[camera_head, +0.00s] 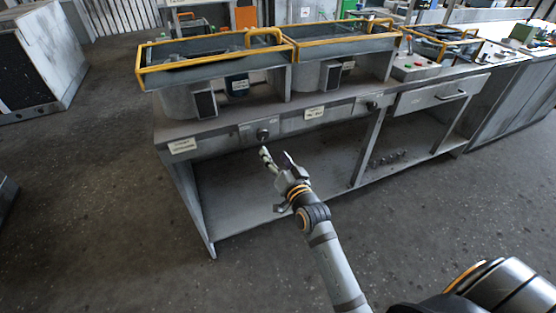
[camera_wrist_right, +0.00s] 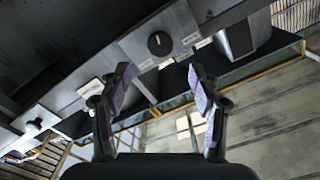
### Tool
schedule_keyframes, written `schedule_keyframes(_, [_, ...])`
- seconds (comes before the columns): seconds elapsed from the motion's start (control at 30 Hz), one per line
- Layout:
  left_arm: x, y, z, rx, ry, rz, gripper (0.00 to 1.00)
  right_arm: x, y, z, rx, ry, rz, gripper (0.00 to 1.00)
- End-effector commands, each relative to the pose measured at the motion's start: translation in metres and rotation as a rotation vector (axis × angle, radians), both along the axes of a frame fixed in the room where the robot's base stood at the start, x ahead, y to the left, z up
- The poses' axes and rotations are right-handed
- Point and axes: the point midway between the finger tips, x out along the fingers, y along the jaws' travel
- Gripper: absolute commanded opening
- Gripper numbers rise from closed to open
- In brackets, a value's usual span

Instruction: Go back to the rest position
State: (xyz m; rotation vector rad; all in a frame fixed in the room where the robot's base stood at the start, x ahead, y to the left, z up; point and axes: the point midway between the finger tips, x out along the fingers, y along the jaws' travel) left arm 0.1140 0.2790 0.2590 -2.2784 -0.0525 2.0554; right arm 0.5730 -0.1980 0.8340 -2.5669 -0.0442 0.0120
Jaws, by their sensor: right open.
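My right gripper (camera_head: 276,160) is in front of the workbench (camera_head: 178,131), near its front panel. In the right wrist view the same gripper (camera_wrist_right: 158,85) shows two fingers spread apart with nothing between them. A dark round knob (camera_head: 263,135) on the front panel is just above the fingertips in the head view. The knob (camera_wrist_right: 159,43) also shows beyond the fingers in the wrist view. I cannot tell the exact gap between fingers and panel. My left gripper is not in view.
A drawer (camera_head: 430,95) with a handle is at the right. Small parts (camera_head: 388,158) lie on the lower shelf. The floor (camera_head: 100,200) at left is clear.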

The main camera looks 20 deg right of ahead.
Motion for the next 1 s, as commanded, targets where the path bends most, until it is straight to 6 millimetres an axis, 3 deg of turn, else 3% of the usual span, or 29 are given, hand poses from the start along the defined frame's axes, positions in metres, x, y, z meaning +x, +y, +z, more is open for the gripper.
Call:
schedule_keyframes(0.2, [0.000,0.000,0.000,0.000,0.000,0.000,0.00,-0.019,-0.001,0.000,0.001,-0.001,-0.001,0.63])
schedule_keyframes(0.67, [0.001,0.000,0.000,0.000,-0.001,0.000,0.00,-0.018,-0.001,-0.003,-0.001,0.005,0.000,0.63])
schedule_keyframes(0.77, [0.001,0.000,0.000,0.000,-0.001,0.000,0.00,-0.017,0.000,-0.033,-0.024,0.060,0.004,0.63])
schedule_keyframes(0.87, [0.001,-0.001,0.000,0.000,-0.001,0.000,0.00,-0.020,0.000,-0.101,-0.076,0.186,0.014,0.63])
schedule_keyframes(1.0, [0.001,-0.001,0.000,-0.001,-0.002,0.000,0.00,-0.048,-0.004,-0.224,-0.179,0.415,0.044,0.63])
